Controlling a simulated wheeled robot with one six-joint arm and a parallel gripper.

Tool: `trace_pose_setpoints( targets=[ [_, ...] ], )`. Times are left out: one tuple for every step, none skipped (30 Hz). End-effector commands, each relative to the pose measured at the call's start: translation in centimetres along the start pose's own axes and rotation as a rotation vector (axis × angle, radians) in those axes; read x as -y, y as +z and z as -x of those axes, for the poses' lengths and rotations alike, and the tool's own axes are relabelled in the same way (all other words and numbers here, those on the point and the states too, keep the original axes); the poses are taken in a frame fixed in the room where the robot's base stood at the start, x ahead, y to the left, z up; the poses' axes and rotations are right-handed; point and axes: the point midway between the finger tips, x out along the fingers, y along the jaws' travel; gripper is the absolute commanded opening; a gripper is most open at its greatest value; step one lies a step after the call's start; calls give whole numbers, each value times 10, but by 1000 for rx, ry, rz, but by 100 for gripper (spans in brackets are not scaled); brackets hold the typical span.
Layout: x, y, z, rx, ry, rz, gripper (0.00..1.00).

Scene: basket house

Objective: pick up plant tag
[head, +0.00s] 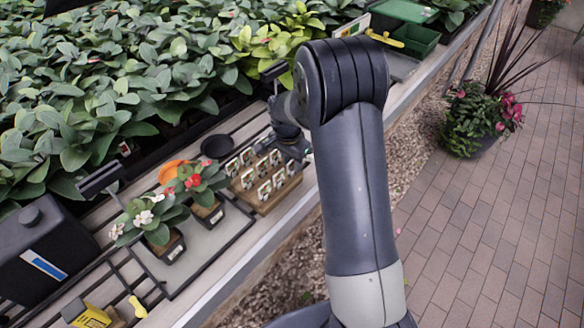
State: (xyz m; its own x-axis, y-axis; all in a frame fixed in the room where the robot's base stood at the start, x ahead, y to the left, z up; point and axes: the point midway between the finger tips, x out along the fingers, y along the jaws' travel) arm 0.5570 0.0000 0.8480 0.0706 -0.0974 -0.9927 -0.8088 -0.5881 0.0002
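A wooden rack (264,196) on the bench edge holds rows of several small picture cards, which look like plant tags (264,191). My arm crosses the middle of the head view. My gripper (296,150) is at the rack's far right end, low and close to it. My own arm partly hides the gripper, and its fingers are too small to make out. I cannot tell whether it touches or holds a tag.
Two potted flowering plants (207,209) stand on a grey tray left of the rack. An orange bowl (173,171) and a black dish (216,146) lie behind. Dense leafy plants (130,80) fill the back. A green crate (412,38) stands at the far end.

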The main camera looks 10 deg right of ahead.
Motion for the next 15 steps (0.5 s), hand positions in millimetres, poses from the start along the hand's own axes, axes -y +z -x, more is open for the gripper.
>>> trace_pose_setpoints(
  targets=[
    [0,0,0,0,0,0,31],
    [0,0,-1,0,0,0,31],
    [0,0,0,0,0,0,31],
    [0,0,0,0,0,0,31],
    [0,0,0,0,0,0,31],
    [0,0,0,0,0,0,30],
    [0,0,0,0,0,0,28],
    [0,0,0,0,0,0,25],
    [0,0,0,0,0,0,22],
    [0,0,0,0,0,0,19],
    [0,0,0,0,0,0,17],
    [0,0,0,0,0,0,14],
    [0,0,0,0,0,0,11],
    [0,0,0,0,0,0,9],
    [0,0,0,0,0,0,6]
  ],
)
